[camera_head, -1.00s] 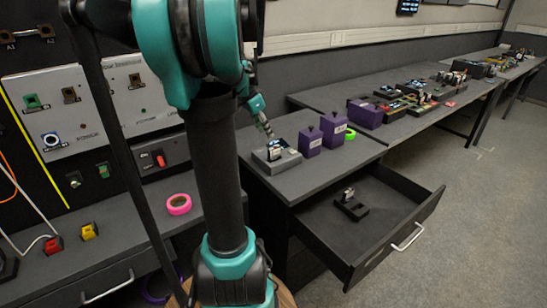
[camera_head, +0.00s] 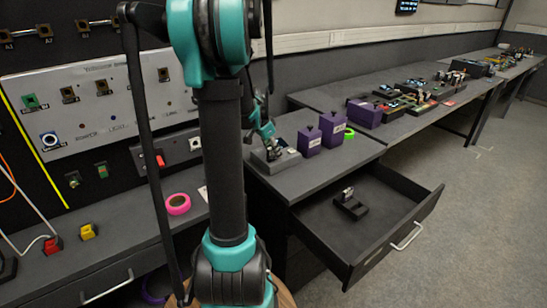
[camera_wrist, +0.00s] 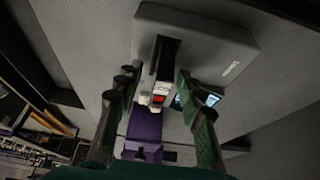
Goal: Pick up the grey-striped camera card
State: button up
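A grey dock (camera_head: 276,158) stands on the near end of the right bench with a small upright card in it. In the wrist view the dock (camera_wrist: 205,32) is overhead, with a dark slot. A small white and red piece (camera_wrist: 155,94) and a blue-lit piece (camera_wrist: 198,97) show by the fingers; I cannot make out grey stripes. My gripper (camera_wrist: 157,74) is open, its fingers apart on either side of the slot. In the head view my gripper (camera_head: 268,140) is just above the dock and partly hides the card.
An open drawer (camera_head: 385,222) below holds a black stand (camera_head: 350,204) with a small card. A pink tape roll (camera_head: 177,204) lies on the left bench.

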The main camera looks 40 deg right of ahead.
grip_shut()
jog(key=shift+r, duration=0.1)
dwell(0.4)
